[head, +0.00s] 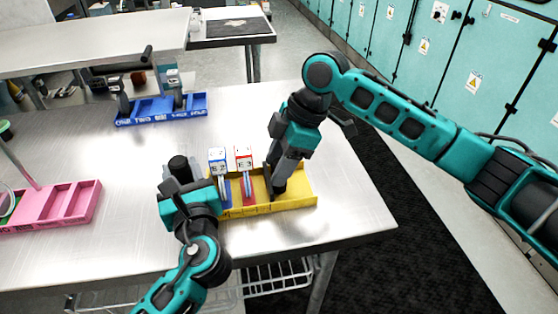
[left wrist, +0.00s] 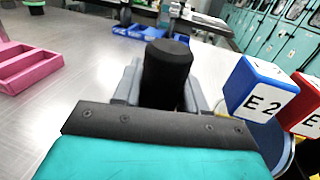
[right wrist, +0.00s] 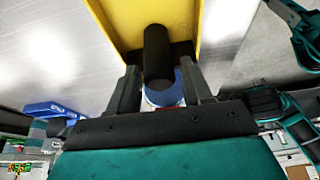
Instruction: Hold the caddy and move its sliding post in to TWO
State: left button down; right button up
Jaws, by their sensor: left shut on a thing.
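The yellow caddy (head: 290,204) stands on the metal table. My left gripper (head: 181,180) is shut on a dark upright knob at its left end; the knob (left wrist: 167,75) fills the space between the fingers in the left wrist view. My right gripper (head: 277,190) points down into the right part of the caddy. In the right wrist view a black post (right wrist: 158,55) is between its fingers, with gaps beside it. A blue-topped module (head: 218,160) marked E 2 and a red-topped module (head: 243,158) stand in the caddy.
A blue caddy (head: 160,118) with lettered front stands at the back of the table, and a pink caddy (head: 75,212) at the left. The table between them is clear. The table's right edge is close to the yellow caddy.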

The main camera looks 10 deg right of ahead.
grip_shut()
jog(key=shift+a, duration=0.1)
dwell(0.3)
jog(key=shift+a, duration=1.25)
jog(key=shift+o, duration=1.1)
grip_release()
jog(key=v, duration=1.2)
jog(key=shift+d, duration=0.1)
